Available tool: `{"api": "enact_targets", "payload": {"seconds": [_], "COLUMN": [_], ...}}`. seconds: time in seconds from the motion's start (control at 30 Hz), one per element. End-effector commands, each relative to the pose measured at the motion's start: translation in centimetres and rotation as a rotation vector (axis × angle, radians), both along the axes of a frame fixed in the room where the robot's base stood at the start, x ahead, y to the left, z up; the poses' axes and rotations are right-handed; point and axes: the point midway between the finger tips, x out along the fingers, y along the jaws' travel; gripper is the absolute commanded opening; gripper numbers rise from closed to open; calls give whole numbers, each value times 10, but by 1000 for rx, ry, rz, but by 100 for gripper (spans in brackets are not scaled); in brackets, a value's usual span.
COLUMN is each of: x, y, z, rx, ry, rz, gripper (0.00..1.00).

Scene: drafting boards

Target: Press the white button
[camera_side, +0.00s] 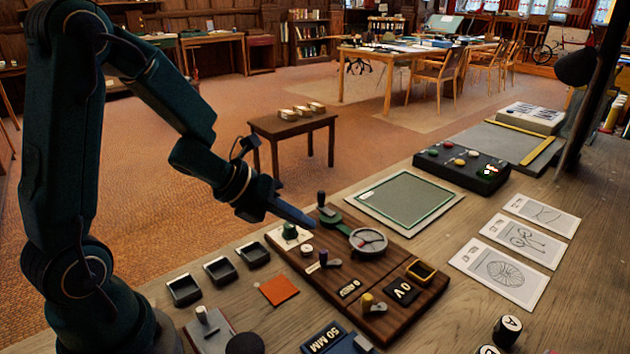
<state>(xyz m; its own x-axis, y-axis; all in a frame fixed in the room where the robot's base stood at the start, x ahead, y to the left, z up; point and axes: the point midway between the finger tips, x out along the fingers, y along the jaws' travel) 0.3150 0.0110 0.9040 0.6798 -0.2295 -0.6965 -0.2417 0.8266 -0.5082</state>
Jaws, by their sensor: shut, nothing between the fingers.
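A small pale, whitish round button (307,250) sits near the left end of the brown wooden board (390,325), just right of a green knob on a white plate. A black box (455,176) at the back right also carries small coloured buttons. My gripper (308,220) is shut and empty. It points right and slightly down, above the board's back left part. In the picture its tip is just above the pale button, apart from it.
The board also carries a dark upright lever (322,199), a round dial (368,241), switches and a yellow-framed part (421,271). Small black trays (220,270) and an orange square (278,290) lie left of it. A green mat (405,200) lies behind; drawings lie right.

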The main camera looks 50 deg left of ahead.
Motion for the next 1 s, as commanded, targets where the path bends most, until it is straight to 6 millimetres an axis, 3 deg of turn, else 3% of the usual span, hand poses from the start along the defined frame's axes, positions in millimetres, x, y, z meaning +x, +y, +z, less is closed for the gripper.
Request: {"api": "enact_targets", "payload": {"seconds": [0.23,0.83,0.93,1.0], "x": [0,1,4,7], "y": [0,-2,-9,-16], "z": [20,23,39,59], "rx": [3,3,14,6], "ry": [-3,-7,-56,-119], "rz": [-3,-7,-28,-14], "gripper": [0,0,0,0]}}
